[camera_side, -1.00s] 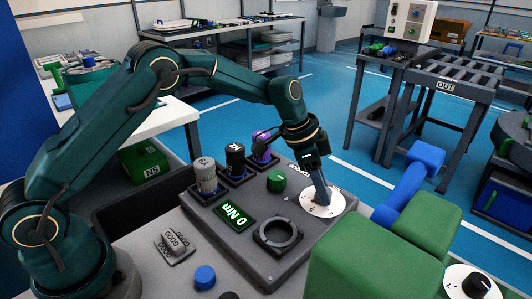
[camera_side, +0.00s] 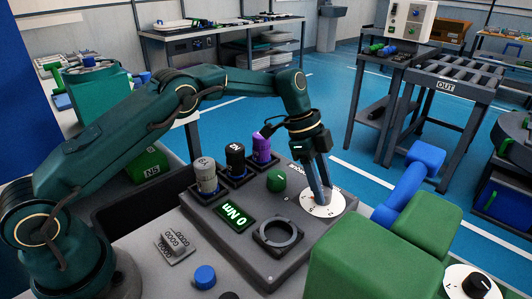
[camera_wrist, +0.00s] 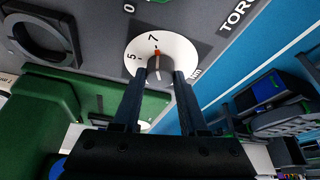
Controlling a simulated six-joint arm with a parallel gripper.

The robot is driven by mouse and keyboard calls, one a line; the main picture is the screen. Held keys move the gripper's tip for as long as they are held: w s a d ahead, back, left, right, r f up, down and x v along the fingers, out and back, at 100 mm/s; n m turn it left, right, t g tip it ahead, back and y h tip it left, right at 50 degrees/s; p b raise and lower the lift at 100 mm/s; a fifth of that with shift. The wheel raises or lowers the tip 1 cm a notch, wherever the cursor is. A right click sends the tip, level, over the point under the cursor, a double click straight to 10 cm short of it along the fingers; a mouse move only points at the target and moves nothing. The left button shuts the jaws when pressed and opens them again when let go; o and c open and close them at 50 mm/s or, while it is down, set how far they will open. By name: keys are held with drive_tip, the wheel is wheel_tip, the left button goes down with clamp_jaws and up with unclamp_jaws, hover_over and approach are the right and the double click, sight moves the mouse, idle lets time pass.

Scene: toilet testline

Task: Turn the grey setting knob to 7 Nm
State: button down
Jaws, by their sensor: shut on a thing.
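The grey setting knob (camera_wrist: 161,68) sits at the centre of a white dial (camera_wrist: 185,52), between the fingers of my gripper (camera_wrist: 162,74). The gripper is shut on the knob. An orange mark on the knob lies close to the 7 on the dial; the 5 is to its left. In the side view my gripper (camera_side: 326,202) reaches down steeply onto the dial (camera_side: 309,205), and its fingers hide the knob.
Three cylindrical tools, grey (camera_side: 205,176), black (camera_side: 235,160) and purple (camera_side: 261,149), stand in holders behind the display. A green button (camera_side: 276,181) and a dark ring (camera_side: 278,236) are on the panel. A large green and blue tool (camera_side: 385,245) lies close at the right.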

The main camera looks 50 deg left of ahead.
drive_tip(key=shift+c, duration=2.2)
unclamp_jaws()
drive_tip(key=shift+v, duration=2.55)
drive_tip(key=shift+s, duration=0.1)
